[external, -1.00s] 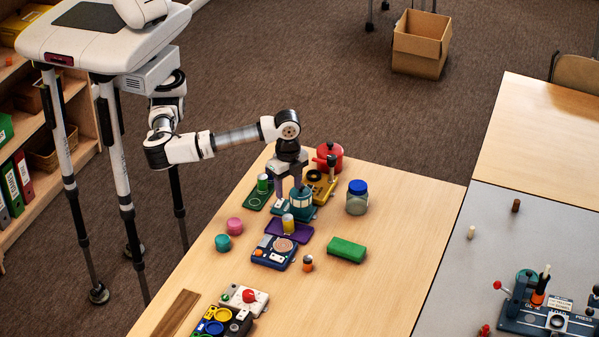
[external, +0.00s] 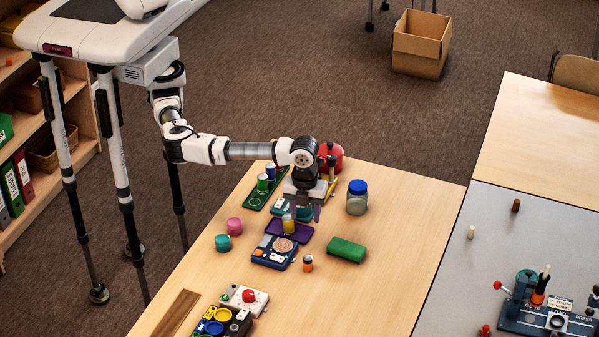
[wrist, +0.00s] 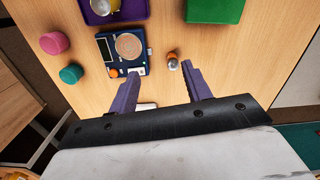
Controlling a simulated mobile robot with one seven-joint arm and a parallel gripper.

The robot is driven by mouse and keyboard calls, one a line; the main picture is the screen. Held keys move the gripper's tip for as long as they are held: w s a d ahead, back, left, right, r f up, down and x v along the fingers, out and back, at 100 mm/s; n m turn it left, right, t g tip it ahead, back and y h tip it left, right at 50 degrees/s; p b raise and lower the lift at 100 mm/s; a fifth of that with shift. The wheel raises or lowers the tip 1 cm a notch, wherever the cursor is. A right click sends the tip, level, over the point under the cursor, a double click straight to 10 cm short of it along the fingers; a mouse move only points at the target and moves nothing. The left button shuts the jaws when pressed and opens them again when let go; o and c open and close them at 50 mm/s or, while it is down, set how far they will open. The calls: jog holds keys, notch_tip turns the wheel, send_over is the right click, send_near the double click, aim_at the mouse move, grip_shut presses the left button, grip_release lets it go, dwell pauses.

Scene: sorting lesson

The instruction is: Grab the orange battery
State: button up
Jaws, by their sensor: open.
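The orange battery (external: 307,263) is a small upright cylinder with an orange body and a greyish upper part. It stands on the wooden table just right of the blue scale-like device (external: 275,252). In the wrist view the battery (wrist: 172,62) shows beyond the fingertips, closer to the right finger. My gripper (external: 304,212) is open and empty, with purple-grey fingers, and hangs farther back on the table than the battery.
A green block (external: 347,250) lies right of the battery. A purple tray (external: 305,236) bearing a yellow cylinder (external: 288,224) is behind the blue device. Pink (external: 235,226) and teal (external: 222,243) cylinders stand left. A blue-lidded jar (external: 357,198) stands back right. Table in front of the battery is clear.

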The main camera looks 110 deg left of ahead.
aim_at(308, 257)
jog(key=d+f+m, duration=0.1)
jog(key=f, duration=0.2)
jog(key=w+d+f+m+p, duration=0.1)
jog(key=d+f+m, duration=0.1)
jog(key=f, duration=0.1)
jog(key=w+d+f+m+p, duration=0.1)
jog(key=f+m, duration=0.1)
jog(key=f, duration=0.1)
jog(key=shift+w+d, duration=0.1)
jog(key=shift+d, duration=0.1)
jog(key=shift+w+a+f+p, duration=0.15)
jog(key=shift+f+p, duration=0.6)
jog(key=shift+f, duration=1.9)
grip_shut()
jog(key=shift+r, duration=0.15)
